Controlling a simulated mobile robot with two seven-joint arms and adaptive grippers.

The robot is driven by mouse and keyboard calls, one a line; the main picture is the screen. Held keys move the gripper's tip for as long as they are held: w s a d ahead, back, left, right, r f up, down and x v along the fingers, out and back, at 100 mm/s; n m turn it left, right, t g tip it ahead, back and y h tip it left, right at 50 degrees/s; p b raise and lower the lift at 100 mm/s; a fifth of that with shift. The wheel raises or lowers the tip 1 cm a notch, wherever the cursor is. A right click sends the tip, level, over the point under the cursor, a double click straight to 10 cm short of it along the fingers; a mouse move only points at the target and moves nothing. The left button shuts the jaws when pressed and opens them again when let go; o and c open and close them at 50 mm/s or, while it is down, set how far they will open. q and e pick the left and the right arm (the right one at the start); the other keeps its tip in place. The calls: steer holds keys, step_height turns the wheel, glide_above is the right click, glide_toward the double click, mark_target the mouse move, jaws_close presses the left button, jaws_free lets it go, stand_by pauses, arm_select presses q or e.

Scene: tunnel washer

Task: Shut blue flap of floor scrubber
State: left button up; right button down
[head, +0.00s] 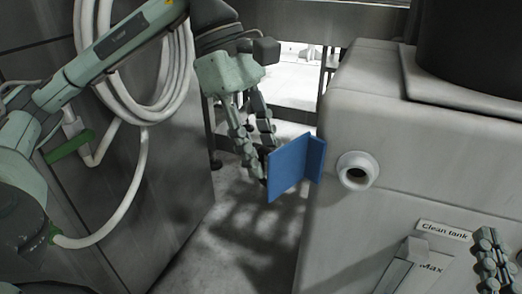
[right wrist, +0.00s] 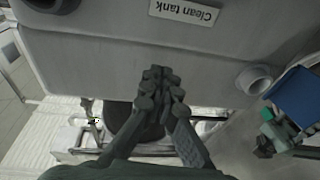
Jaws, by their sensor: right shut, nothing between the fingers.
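The blue flap (head: 288,173) stands open in the head view, sticking out to the left from the edge of the grey floor scrubber (head: 350,110), beside a round white port (head: 357,170). The flap also shows at the right in the right wrist view (right wrist: 297,97). My left gripper (head: 262,158) points down at the flap's left edge; its fingertips are partly hidden there, so contact and finger gap are unclear. My right gripper (right wrist: 160,78) is shut and empty in front of the scrubber's wall, below the "Clean tank" label (right wrist: 184,11); it also shows at the head view's lower right (head: 490,262).
A coiled white hose (head: 140,75) hangs on the dark metal panel (head: 140,215) at left. A gap of bare floor (head: 235,235) lies between panel and scrubber. A dark round part (head: 470,45) stands on the scrubber's top. A grey part marked "Max" (head: 408,265) juts out low on its front.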

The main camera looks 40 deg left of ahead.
arm_select(q)
steer(key=shift+c, duration=0.5)
jaws_close()
